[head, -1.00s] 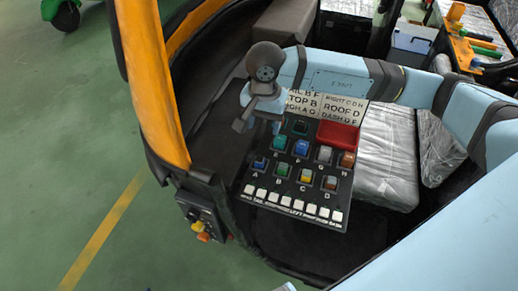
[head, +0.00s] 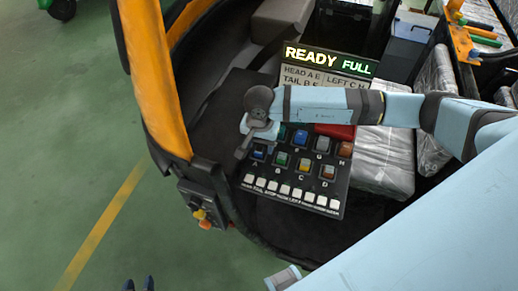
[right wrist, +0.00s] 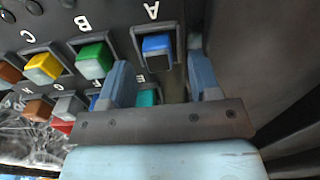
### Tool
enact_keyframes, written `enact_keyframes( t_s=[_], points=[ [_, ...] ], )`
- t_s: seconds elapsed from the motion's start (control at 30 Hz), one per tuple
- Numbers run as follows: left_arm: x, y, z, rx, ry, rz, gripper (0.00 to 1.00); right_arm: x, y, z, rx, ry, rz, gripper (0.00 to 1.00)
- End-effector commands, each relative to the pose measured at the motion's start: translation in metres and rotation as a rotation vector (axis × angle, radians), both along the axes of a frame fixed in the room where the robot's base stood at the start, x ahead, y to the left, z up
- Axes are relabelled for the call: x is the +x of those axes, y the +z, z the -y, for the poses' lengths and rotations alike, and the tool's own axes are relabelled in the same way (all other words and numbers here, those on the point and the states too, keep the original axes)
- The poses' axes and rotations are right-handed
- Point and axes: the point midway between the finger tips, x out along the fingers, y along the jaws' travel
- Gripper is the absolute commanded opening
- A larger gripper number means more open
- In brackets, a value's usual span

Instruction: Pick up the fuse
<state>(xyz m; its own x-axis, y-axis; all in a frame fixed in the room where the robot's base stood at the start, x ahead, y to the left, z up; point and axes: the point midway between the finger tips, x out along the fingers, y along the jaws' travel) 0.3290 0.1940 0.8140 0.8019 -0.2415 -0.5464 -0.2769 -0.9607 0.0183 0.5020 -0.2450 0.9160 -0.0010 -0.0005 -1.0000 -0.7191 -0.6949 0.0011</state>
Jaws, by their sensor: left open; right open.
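A dark panel (head: 262,207) holds several coloured fuses in lettered sockets. In the right wrist view, blue fuse A (right wrist: 158,45) sits in its socket just beyond and between the fingertips of my right gripper (right wrist: 163,80). The fingers are open, with nothing held. Teal fuse E (right wrist: 147,98) shows between the fingers nearer the palm. Green B (right wrist: 93,58) and yellow C (right wrist: 43,68) are to the left. In the head view my right gripper (head: 243,148) hangs over the panel's left edge, partly hiding A. My left gripper (head: 138,284) is open and empty at the bottom edge, over floor.
A lit board (head: 330,60) reading READY FULL stands behind the panel, with lettered labels below, partly hidden by my right arm. A red block (head: 336,131) is on the panel. An orange frame post (head: 152,80) rises left of it. Wrapped seats (head: 385,172) are right.

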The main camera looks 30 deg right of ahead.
Motion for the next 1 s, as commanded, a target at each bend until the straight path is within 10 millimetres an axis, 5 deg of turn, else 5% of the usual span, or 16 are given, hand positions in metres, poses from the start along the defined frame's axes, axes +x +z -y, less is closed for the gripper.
enact_keyframes(
  t_s=[0.3, 0.53, 1.0],
  points=[
    [-0.0002, 0.0003, 0.0007, -0.001, 0.0, -0.001, 0.43, 0.0, -0.0074, -0.0001, 0.0, 0.0, 0.001, 0.57],
    [-0.0015, -0.0032, 0.0005, 0.001, 0.0, -0.008, 0.43, -0.0001, -0.0072, -0.0001, 0.001, 0.0, 0.001, 0.05],
    [-0.0008, -0.0021, 0.0005, 0.0, 0.0, -0.004, 0.43, 0.0003, -0.0022, 0.0, 0.001, 0.0, 0.001, 0.04]
  ],
)
